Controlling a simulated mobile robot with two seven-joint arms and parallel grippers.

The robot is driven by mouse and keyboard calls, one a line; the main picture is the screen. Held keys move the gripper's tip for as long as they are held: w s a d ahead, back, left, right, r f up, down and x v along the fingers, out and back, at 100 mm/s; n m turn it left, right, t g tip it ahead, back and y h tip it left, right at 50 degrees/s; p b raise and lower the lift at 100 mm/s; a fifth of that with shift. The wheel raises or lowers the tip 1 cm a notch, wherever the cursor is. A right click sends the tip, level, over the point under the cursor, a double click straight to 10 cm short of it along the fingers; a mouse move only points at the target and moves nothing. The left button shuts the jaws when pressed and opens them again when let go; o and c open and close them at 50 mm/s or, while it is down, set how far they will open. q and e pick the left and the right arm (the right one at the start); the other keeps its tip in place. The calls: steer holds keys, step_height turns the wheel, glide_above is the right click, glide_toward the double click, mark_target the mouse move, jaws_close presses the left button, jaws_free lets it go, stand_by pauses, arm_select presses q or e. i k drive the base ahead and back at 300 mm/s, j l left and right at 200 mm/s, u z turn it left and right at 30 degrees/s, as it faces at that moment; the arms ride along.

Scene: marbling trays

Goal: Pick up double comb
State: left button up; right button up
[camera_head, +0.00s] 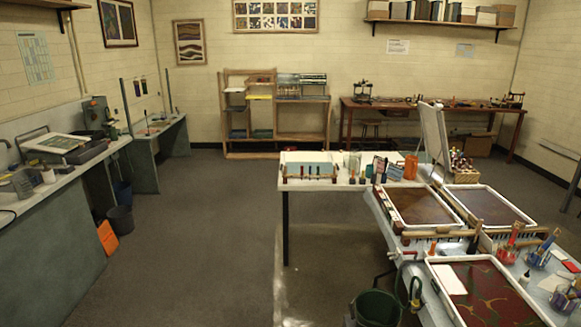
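I cannot tell for sure which thing is the double comb. A long wooden bar (433,233) lies across the front edge of a white-rimmed tray with brown content (391,209), and it may be a comb. Another wooden bar (508,230) lies by the front of the second brown tray (462,190). A low rack with upright pegs (309,179) stands on the front edge of the white table and may also hold combs. Neither of my grippers is in view.
A tray with red marbling (436,262) is nearest at the right, with brush jars (507,253) beside it. A dark green bucket (376,308) stands on the floor before the tray tables. The grey floor (215,230) is clear in the middle. A counter (45,208) runs along the left.

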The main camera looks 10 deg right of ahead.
mark_target(441, 231)
steer(key=i+u, duration=0.15)
steer(key=i, duration=0.7)
steer(key=i+l+u, duration=0.15)
steer(key=i, duration=0.65)
steer(key=i+z, duration=0.35)
steer(key=i+j+z, duration=0.1)
steer(key=i+z, duration=0.25)
steer(key=i+j+z, duration=0.25)
steer(key=i+z, duration=0.15)
steer(key=i+l+z, duration=0.1)
steer(key=i+z, duration=0.35)
steer(key=i+j+z, duration=0.15)
steer(key=i+z, duration=0.3)
steer(key=i, duration=0.2)
